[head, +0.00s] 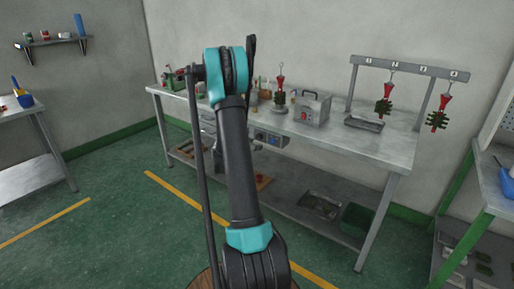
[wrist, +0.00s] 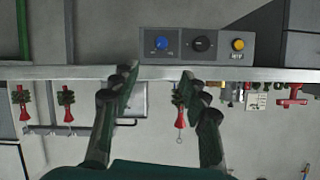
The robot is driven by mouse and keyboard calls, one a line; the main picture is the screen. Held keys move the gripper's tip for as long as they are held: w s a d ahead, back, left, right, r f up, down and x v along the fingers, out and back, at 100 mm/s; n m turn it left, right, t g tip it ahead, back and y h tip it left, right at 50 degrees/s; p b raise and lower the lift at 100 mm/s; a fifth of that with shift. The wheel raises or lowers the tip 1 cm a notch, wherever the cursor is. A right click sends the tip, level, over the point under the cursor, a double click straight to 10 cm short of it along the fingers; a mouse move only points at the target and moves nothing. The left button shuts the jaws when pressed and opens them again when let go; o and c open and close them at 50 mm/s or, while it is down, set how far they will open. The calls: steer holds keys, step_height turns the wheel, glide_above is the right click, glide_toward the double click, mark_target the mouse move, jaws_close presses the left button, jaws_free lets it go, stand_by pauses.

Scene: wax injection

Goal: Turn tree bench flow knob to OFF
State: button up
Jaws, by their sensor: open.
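The tree bench (head: 340,142) has a grey control panel (head: 270,138) under its front edge. In the wrist view, which is upside down, the panel (wrist: 198,45) carries a blue knob (wrist: 162,43), a black knob (wrist: 201,44) and a yellow button (wrist: 238,44). Their labels are too small to read, so I cannot tell which knob is the flow knob or its setting. My gripper (wrist: 158,75) is open and empty, its fingers spread across the bench edge in the picture, apart from the knobs. In the head view my arm hides the gripper.
On the bench stand a grey box (head: 312,108), a tray (head: 364,124) and a red tree on a stand (head: 280,92). Two red-and-green trees (head: 384,102) hang from a rack (head: 410,68). A green bin (head: 357,219) sits on the lower shelf. Floor before the bench is clear.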

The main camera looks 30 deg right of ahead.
glide_toward(272, 142)
steer(key=x, duration=0.8)
steer(key=shift+w+d+f, duration=0.15)
steer(key=shift+w+d, duration=0.1)
jaws_close()
